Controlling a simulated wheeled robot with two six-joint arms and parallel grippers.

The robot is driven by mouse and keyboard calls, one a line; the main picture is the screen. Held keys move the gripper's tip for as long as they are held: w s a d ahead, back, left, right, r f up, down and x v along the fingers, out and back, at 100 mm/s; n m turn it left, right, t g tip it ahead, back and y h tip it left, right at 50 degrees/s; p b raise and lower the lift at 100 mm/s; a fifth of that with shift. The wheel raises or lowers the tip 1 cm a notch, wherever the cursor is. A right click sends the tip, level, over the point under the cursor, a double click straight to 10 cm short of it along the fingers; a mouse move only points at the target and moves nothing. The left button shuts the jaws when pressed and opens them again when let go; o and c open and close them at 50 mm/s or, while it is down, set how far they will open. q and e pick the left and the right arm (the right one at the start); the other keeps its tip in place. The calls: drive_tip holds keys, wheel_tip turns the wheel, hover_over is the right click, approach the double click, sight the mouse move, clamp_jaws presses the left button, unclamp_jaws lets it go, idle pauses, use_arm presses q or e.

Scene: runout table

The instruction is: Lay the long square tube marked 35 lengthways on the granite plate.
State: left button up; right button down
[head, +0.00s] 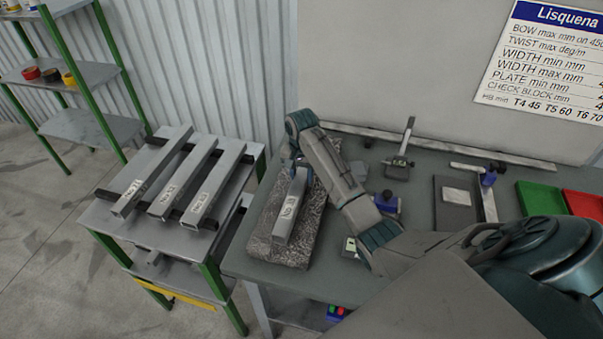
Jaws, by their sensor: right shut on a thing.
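A grey square tube (290,212) with a white label is over the granite plate (268,251), running lengthways along it. I cannot read its number surely. Whether it rests fully on the plate or hangs slightly above it is unclear. My right gripper (298,163) is at the tube's far end, shut on it; my own wrist partly hides the fingers. The speckled granite plate lies on the left part of the grey table. My left gripper is out of view.
Three labelled square tubes (181,177) lie on a green-legged rack (120,228) at left. On the table (318,275), a stand gauge (398,164), a blue tool (386,203), a grey block (456,205), a green tray (541,198) and a red tray (583,204) stand to the right.

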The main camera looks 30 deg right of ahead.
drive_tip(key=shift+f, duration=0.25)
idle(0.3)
drive_tip(key=c, duration=0.8)
unclamp_jaws()
drive_tip(key=shift+c, duration=0.2)
